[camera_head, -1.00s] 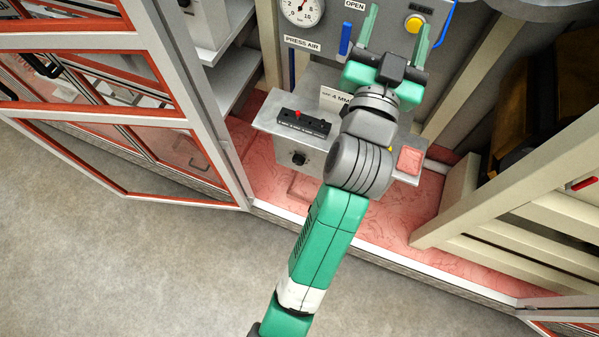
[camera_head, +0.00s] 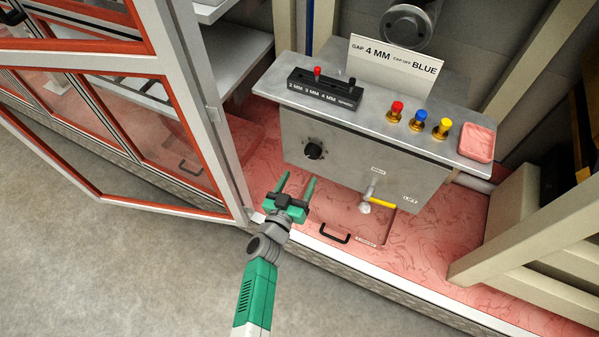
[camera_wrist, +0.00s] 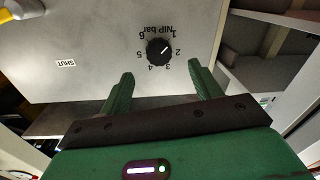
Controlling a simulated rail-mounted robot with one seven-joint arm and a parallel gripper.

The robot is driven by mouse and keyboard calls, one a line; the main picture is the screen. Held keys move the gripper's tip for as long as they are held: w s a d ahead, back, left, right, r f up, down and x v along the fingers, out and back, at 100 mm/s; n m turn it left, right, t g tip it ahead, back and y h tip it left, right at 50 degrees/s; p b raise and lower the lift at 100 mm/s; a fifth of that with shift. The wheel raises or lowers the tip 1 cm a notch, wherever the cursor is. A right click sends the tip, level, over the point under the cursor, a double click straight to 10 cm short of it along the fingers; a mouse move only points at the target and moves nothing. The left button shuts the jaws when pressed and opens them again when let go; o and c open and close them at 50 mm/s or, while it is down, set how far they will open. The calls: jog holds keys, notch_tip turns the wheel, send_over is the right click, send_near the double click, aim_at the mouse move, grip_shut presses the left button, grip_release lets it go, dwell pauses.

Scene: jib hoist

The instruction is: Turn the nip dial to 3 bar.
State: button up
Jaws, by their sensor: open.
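The nip dial (camera_head: 313,151) is a round black knob on the front face of the grey box. In the wrist view the dial (camera_wrist: 159,52) shows upside down, ringed by numbers 1 to 6 and the words "NIP bar". Its white pointer line points up and right in that view, between 1 and 2. My gripper (camera_head: 297,180) is open and empty, in front of and below the dial in the head view. In the wrist view my gripper's (camera_wrist: 160,75) green fingers lie on either side of the dial's line, short of it and not touching.
A lever with a yellow handle (camera_head: 382,203) sticks out right of the dial. Red, blue and yellow buttons (camera_head: 420,119) and a black slotted selector block (camera_head: 325,88) sit on top. A red-framed glass door (camera_head: 184,100) stands open at left. A black handle (camera_head: 334,236) lies below.

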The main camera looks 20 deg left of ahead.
aim_at(311, 156)
jog(key=w+b, duration=0.4)
jog(key=w, duration=0.3)
jog(key=shift+w+b, duration=0.15)
jog(key=shift+b, duration=0.25)
jog(key=shift+w+r, duration=0.15)
jog(key=shift+w, duration=0.2)
jog(key=c, duration=1)
